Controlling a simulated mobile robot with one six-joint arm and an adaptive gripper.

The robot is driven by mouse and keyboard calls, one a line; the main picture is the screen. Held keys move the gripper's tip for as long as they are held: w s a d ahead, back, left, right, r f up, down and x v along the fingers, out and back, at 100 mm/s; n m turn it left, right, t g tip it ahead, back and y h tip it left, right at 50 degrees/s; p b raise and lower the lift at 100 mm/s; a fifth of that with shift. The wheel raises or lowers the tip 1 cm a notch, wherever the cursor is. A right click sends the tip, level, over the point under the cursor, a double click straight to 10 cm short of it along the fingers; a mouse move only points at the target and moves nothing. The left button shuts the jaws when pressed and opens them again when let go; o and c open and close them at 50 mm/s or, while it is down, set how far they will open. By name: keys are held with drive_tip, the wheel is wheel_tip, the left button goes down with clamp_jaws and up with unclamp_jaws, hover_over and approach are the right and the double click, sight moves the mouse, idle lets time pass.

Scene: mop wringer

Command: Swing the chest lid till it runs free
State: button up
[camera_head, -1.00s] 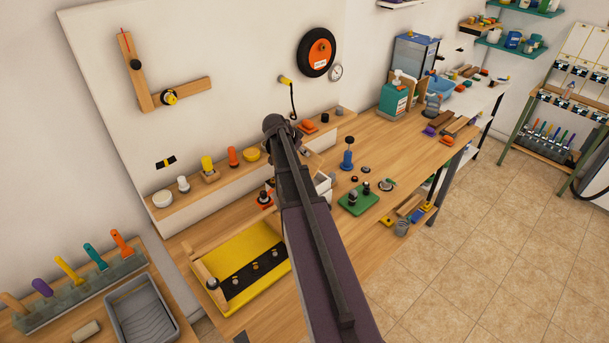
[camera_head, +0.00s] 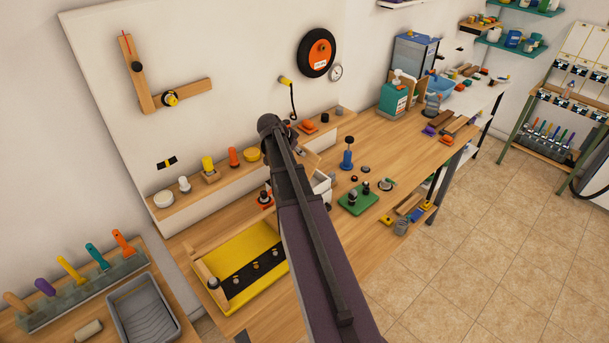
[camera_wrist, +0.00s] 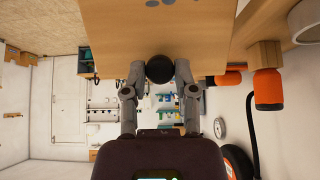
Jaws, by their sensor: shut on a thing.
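In the wrist view a dark round knob (camera_wrist: 159,69) sits at the edge of a broad wooden panel (camera_wrist: 150,28), which looks like the chest lid. My gripper (camera_wrist: 158,78) is shut on the knob, one finger on each side. In the head view my gripper (camera_head: 272,125) is seen from behind, above the workbench, and my arm hides most of the chest. A pale box wall (camera_head: 321,186) shows just right of my arm and may be part of the chest. The lid's angle and its hinge cannot be made out clearly.
A yellow tray (camera_head: 238,262) lies left of my arm. A shelf of knobs and bottles (camera_head: 220,178) runs along the back board. Orange cylinders (camera_wrist: 268,90) show beside the panel in the wrist view.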

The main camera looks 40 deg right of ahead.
drive_tip(key=shift+a+r+p, duration=0.15)
drive_tip(key=shift+a+r, duration=0.05)
drive_tip(key=shift+a, duration=0.3)
drive_tip(key=shift+a+r+p, duration=0.15)
drive_tip(key=shift+a+r, duration=0.05)
drive_tip(key=shift+a, duration=0.3)
drive_tip(key=shift+s+a, duration=0.1)
drive_tip(key=shift+a+r, duration=0.1)
drive_tip(key=shift+a, duration=0.25)
drive_tip(key=o, duration=1)
drive_tip(key=shift+r, duration=0.1)
drive_tip(key=shift+p+v, duration=2.55)
drive_tip(key=shift+v, duration=0.4)
